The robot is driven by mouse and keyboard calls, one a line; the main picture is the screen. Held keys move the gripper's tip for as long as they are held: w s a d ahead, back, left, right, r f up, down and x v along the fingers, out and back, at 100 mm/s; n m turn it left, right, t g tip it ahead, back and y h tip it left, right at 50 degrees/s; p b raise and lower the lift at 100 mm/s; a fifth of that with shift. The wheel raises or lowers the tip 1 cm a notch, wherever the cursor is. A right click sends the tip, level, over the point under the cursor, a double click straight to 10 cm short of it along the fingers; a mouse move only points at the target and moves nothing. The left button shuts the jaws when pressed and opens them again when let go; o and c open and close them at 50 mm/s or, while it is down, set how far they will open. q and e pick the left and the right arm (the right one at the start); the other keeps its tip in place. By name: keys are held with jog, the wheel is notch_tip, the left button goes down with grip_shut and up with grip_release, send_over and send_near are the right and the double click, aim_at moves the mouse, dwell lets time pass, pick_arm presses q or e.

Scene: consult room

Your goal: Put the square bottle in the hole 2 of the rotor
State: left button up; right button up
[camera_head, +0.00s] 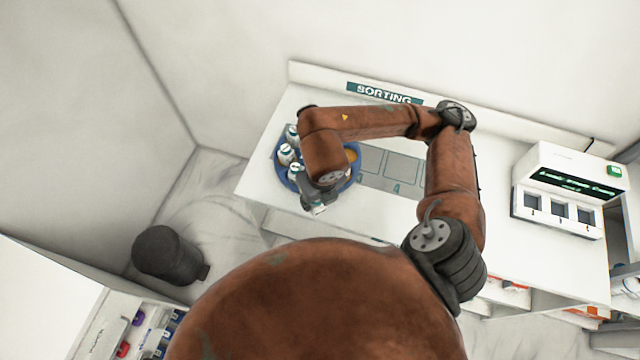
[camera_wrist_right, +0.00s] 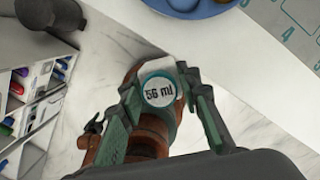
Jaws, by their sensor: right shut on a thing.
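A bottle with a round white top ringed in teal and marked "56 ml" (camera_wrist_right: 160,91) is between the fingers of my right gripper (camera_wrist_right: 164,100), which is shut on it. Pale body shows around the top and looks square-cornered, but the fingers hide much of it. In the head view my right gripper (camera_head: 316,204) hangs at the front edge of a blue round holder (camera_head: 282,172). I cannot tell if that holder is the rotor. No numbered rotor holes are readable.
Several white bottles (camera_head: 287,154) stand in the blue holder, partly hidden by my arm. The white counter (camera_head: 520,250) carries a grey numbered mat (camera_head: 402,166) and a white machine (camera_head: 565,190) with three slots. A dark cylinder (camera_head: 165,253) stands at left. The counter's middle is clear.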

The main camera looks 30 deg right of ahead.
jog(key=shift+w+d+f, duration=0.15)
jog(key=shift+w+d, duration=0.05)
jog(key=shift+w, duration=0.1)
jog(key=w+d+f, duration=0.2)
jog(key=w+f, duration=0.1)
jog(key=w+d+f, duration=0.3)
jog(key=w, duration=0.1)
jog(key=w+d+f+p, duration=0.1)
jog(key=w+d+f, duration=0.1)
jog(key=w+f, duration=0.1)
jog(key=shift+w+d+f, duration=0.2)
jog(key=shift+w+f, duration=0.05)
jog(key=shift+w, duration=0.1)
notch_tip(320, 180, down, 3)
jog(key=shift+d+f+p, duration=0.1)
jog(key=shift+p, duration=0.35)
